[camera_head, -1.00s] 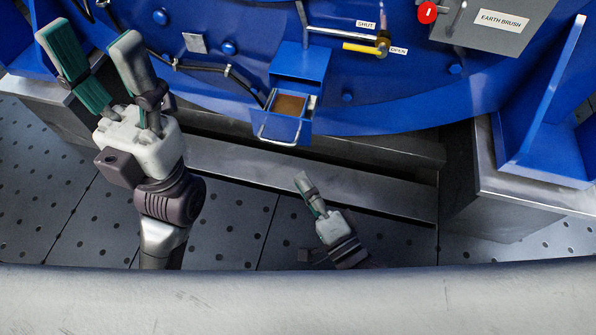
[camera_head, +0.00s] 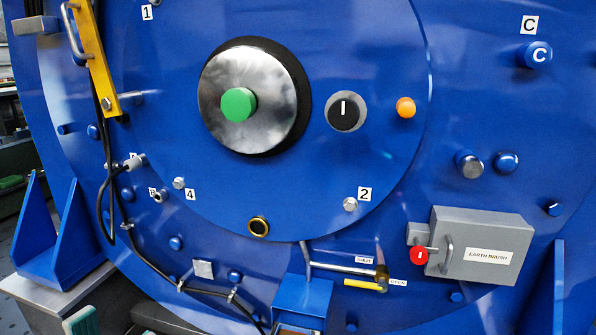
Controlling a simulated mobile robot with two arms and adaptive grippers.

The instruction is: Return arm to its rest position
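Of my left gripper, only what looks like a grey and green fingertip (camera_head: 82,322) shows at the bottom left edge of the head view. Its other finger and its arm are out of the picture, so I cannot tell how far it is open. It appears in front of the lower left of the blue motor housing (camera_head: 330,225); contact cannot be made out. My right gripper and its arm are not in view.
A grey earth brush box (camera_head: 480,248) with a red knob (camera_head: 418,256) is on the right. A yellow bar (camera_head: 95,60) and hanging black cable are on the left.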

